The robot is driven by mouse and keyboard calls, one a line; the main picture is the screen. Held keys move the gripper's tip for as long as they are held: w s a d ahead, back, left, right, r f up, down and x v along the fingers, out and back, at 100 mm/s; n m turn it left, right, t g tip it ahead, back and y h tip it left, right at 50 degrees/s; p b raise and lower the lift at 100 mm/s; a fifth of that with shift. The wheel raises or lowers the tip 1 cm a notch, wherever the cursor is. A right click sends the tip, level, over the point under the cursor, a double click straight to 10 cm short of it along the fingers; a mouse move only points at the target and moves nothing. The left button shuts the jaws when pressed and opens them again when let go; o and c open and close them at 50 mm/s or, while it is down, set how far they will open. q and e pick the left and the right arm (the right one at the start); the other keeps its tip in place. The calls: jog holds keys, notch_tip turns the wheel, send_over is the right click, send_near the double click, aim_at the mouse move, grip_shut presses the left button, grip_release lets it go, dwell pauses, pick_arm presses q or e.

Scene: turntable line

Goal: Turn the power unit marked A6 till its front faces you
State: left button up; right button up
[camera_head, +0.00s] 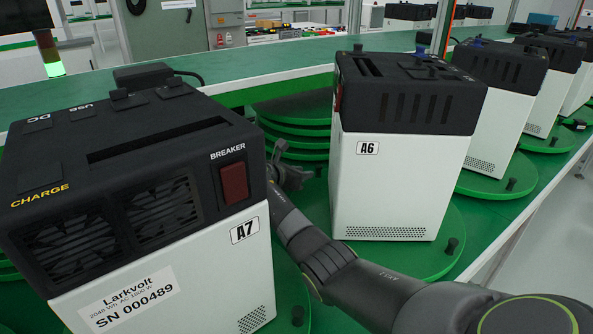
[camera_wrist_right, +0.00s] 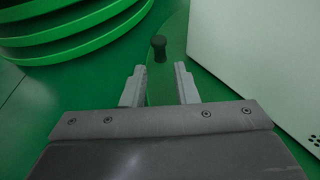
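The power unit marked A6 (camera_head: 395,185) is a white box with a black slotted top, upright on a green turntable (camera_head: 425,255). The side toward me carries the A6 label, top slots and a dotted grille low down; a sliver of red shows at its left edge. My right gripper (camera_head: 290,176) is between units A7 and A6, partly hidden behind A7. In the wrist view my right gripper (camera_wrist_right: 158,82) is open and empty. A black peg (camera_wrist_right: 159,48) on the turntable rim stands just beyond the fingertips. A white unit wall (camera_wrist_right: 270,60) is to the right. My left gripper is out of view.
Unit A7 (camera_head: 150,285) stands close at the left, with its fans and serial label visible. More white units (camera_head: 510,110) stand on turntables toward the right. A stack of green discs (camera_wrist_right: 70,25) is at upper left in the wrist view.

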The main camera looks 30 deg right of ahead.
jog(key=shift+v, duration=1.15)
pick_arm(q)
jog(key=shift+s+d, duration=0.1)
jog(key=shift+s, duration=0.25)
